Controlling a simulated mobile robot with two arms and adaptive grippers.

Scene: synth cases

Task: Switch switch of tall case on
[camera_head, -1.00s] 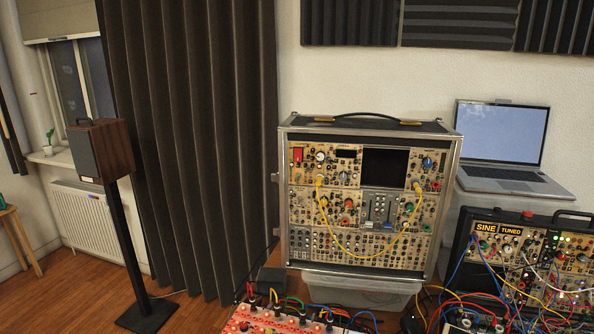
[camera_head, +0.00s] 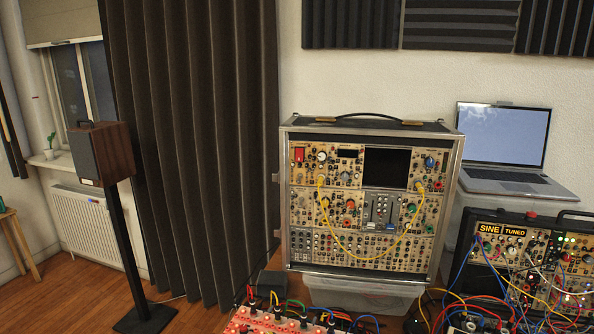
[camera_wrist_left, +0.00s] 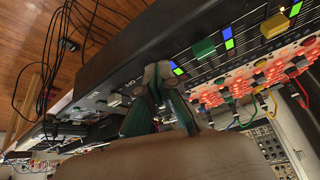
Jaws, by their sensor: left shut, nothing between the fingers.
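The tall case (camera_head: 452,175) stands upright in the middle of the head view, with a silver frame, a black top handle and beige panels. A red rectangular part (camera_head: 299,154), possibly the switch, is at the top left of its face; I cannot tell its position. Neither gripper shows in the head view, and no gripper is near the tall case's face there.
A smaller black case (camera_head: 466,225) with many cables stands at right, below a laptop (camera_head: 512,182). A red panel (camera_head: 275,322) with plugs is at the front edge. The tall case rests on a clear plastic box (camera_head: 360,294). A speaker (camera_head: 100,155) on a stand is at left.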

